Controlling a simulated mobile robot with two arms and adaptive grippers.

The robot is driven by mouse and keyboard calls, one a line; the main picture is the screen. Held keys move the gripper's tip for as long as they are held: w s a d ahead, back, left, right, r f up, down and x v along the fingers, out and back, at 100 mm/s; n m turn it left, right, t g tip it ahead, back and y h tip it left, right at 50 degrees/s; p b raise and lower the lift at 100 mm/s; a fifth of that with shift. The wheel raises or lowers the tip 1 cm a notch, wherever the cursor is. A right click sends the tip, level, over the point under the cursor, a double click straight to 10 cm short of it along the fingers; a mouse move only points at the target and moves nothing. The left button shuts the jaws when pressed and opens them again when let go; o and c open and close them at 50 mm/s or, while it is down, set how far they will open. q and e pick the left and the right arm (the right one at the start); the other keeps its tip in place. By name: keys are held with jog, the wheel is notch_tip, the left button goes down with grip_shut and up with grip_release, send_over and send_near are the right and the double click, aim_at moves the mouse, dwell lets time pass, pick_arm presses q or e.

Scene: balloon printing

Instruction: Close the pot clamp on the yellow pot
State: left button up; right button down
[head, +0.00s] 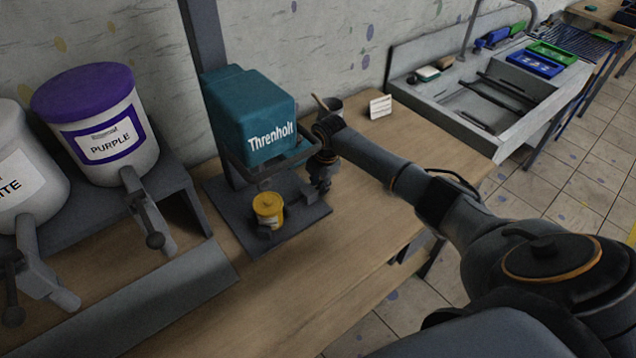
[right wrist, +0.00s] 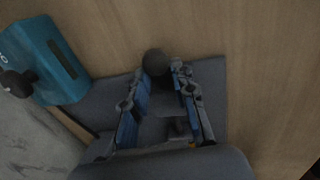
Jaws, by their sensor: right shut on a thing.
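The yellow pot (head: 268,208) stands upright on the dark base plate of the teal Threnholt machine (head: 262,110), below its head. My right gripper (head: 320,183) reaches down just to the right of the pot, above the plate. In the right wrist view its blue-padded fingers (right wrist: 163,72) are closed around a dark round knob (right wrist: 155,62), which looks like the clamp's handle. The clamp is small and partly hidden by my gripper, so its exact position is unclear. In the right wrist view the pot is almost wholly hidden. My left gripper is not in view.
A purple-labelled bucket (head: 108,140) and a white one (head: 25,185) stand on a raised shelf at the left, with taps in front. A dark cup (head: 332,104) and a small white card (head: 380,106) stand behind my arm. The wooden bench (head: 300,290) in front is clear.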

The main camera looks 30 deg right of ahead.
jog(key=shift+a, duration=0.4)
jog(key=shift+d, duration=0.3)
jog(key=c, duration=1.1)
grip_release()
jog(key=shift+s+d, duration=0.1)
jog(key=shift+d, duration=0.15)
jog(key=shift+a, duration=0.2)
jog(key=shift+w, duration=0.2)
jog(key=shift+r, duration=0.2)
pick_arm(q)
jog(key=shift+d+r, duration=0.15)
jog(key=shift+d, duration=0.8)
pick_arm(e)
notch_tip(320, 180, up, 11)
jog(key=s, duration=0.2)
jog(key=shift+s+r, duration=0.15)
jog(key=shift+s, duration=0.05)
